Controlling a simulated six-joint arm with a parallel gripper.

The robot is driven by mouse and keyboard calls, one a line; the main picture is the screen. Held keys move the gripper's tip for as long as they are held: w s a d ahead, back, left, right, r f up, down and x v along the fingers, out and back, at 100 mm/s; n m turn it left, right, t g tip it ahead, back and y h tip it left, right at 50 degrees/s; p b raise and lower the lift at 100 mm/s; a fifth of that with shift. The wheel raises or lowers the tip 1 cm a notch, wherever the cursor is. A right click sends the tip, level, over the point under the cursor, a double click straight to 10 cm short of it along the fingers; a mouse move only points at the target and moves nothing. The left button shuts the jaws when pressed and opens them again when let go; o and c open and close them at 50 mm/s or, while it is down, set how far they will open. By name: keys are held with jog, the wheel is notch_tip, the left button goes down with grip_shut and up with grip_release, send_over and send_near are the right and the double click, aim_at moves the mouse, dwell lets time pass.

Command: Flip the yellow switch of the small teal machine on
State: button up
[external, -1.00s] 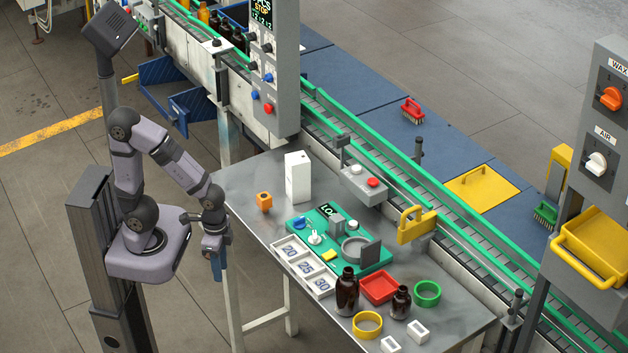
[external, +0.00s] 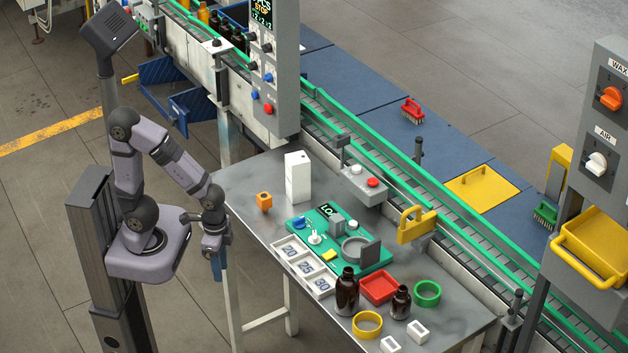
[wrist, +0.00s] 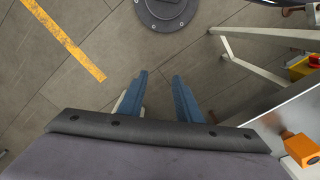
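The small teal machine (external: 322,228) sits on the grey table in the external view. It carries a small display, a blue knob (external: 298,224), a white knob (external: 315,238), a round grey plate and a yellow switch (external: 329,255) near its front edge. The switch is too small to read its position. My gripper (external: 217,266) hangs off the table's left edge, pointing down and well apart from the machine. In the wrist view its two blue fingers (wrist: 160,95) are spread with only floor between them. The machine is not recognisable in the wrist view.
A tray of numbered tiles (external: 285,242) lies in front of the machine. An orange block (external: 264,202) and a white box (external: 298,178) stand to its left and behind. Brown bottles (external: 347,292), a red tray (external: 380,300) and a yellow ring (external: 367,338) crowd the near side.

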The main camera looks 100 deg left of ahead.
jog(key=c, duration=0.5)
jog(key=shift+w+r, duration=0.15)
grip_shut()
jog(key=w+a+r+m+p, duration=0.2)
jog(key=w+a+r+m, duration=0.1)
jog(key=w+r, duration=0.7)
jog(key=w+a+r+m+t+y+p, duration=0.1)
jog(key=w+a+r+m+p, duration=0.2)
jog(key=w, duration=1.5)
jog(key=shift+w+a+r+m, duration=0.4)
jog(key=shift+r+m, duration=1.1)
jog(key=shift+r, duration=2.2)
jog(key=shift+s+a, duration=0.1)
jog(key=shift+s, duration=0.05)
